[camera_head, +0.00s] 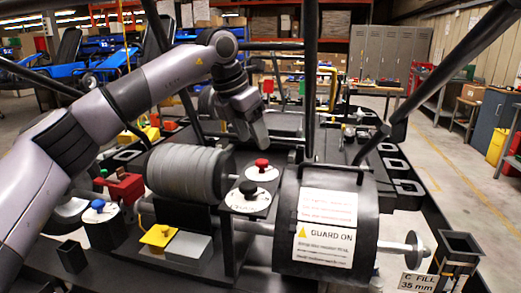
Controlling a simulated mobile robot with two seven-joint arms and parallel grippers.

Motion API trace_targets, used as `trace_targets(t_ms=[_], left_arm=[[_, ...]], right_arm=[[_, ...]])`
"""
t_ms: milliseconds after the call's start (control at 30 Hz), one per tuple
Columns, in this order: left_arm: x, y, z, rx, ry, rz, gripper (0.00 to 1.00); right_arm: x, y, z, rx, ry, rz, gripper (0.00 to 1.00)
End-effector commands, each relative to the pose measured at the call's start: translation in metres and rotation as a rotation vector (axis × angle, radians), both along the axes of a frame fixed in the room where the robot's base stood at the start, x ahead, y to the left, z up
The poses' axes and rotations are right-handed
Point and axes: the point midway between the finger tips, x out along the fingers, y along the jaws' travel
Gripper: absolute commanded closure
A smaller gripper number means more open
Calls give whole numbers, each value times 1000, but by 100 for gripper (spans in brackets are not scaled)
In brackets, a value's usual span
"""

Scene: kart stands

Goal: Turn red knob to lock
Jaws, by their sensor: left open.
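The red knob (262,163) sits on a white round dial plate between the grey ribbed roll and the black drum. A black knob (248,188) sits on a second white dial just in front of it. My left arm reaches in from the left, and my left gripper (257,138) points down just above and behind the red knob in the picture. Its jaws are open, with nothing seen between them; the gap between fingers and knob is hard to judge. The lock marking on the dial is too small to read. My right gripper is out of view.
The black drum (323,270) with a "GUARD ON" label stands right of the knobs, the ribbed roll (185,172) left. Black frame bars (310,80) rise close behind. A blue knob (98,205), red block (124,188) and yellow piece (158,237) sit at left.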

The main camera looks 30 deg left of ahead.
Motion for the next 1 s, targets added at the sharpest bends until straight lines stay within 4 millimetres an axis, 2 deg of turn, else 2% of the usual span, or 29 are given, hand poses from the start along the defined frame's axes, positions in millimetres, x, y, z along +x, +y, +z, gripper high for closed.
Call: trace_targets(t_ms=[133, 233, 500, 633, 967, 1000], left_arm=[[0, 4, 1, 11, 0, 10, 41], [3, 3, -7, 12, 1, 10, 41], [17, -3, -44, 11, 1, 8, 41], [22, -5, -57, 11, 1, 8, 41], [25, -6, -63, 10, -2, 7, 41], [25, -6, -63, 10, -2, 7, 45]], right_arm=[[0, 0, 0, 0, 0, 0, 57], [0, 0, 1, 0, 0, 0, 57], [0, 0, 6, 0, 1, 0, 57], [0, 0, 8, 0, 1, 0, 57], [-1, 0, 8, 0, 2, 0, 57], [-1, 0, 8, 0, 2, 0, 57]])
